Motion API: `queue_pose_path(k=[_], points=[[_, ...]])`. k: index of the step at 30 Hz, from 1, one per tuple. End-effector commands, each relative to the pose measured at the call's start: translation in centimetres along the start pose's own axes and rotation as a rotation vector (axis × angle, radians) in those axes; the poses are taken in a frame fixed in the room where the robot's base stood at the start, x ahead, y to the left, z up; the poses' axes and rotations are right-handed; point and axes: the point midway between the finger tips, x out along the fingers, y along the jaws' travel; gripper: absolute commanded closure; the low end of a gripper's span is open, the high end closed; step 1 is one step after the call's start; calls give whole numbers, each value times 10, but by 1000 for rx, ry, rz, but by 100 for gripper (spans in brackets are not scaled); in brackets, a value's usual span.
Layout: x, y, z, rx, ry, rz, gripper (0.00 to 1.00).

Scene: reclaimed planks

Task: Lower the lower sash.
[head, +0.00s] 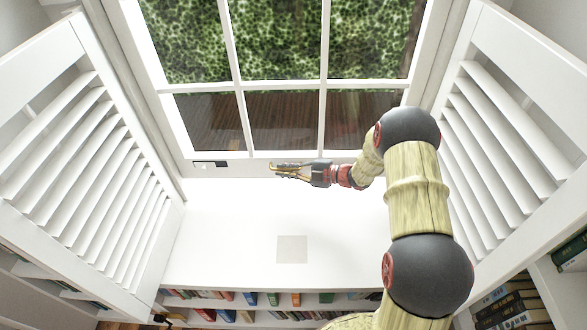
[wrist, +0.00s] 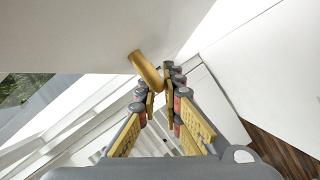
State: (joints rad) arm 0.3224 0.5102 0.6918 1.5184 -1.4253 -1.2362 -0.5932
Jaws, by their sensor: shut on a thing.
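The lower sash (head: 235,167) is a white-framed window sash with glass panes, seen at the top middle of the head view. A curved brass pull (wrist: 145,70) stands out from a white surface in the wrist view. My gripper (wrist: 162,82) is shut on this pull, with its fingertips at the pull's near end. In the head view my gripper (head: 274,170) is at the sash's bottom rail, pointing left, and hides the pull there. I cannot clearly tell how large any gap under the sash is.
White louvred shutters stand open at left (head: 90,170) and right (head: 510,150). A bright white sill (head: 230,235) lies below the window, with a bookshelf (head: 245,313) under it. A small dark fitting (head: 209,164) is left of my gripper.

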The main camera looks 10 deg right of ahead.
Motion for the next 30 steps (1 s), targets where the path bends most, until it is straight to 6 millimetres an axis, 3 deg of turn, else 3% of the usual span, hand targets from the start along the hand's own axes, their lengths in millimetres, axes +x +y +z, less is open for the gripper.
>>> queue_pose_path(k=[12, 23, 24, 30], points=[[19, -80, 49, 6, -6, -5, 100], [20, -86, 53, 6, -8, -6, 100], [20, -86, 53, 7, -8, -6, 91], [20, -86, 52, 6, -6, -5, 85]])
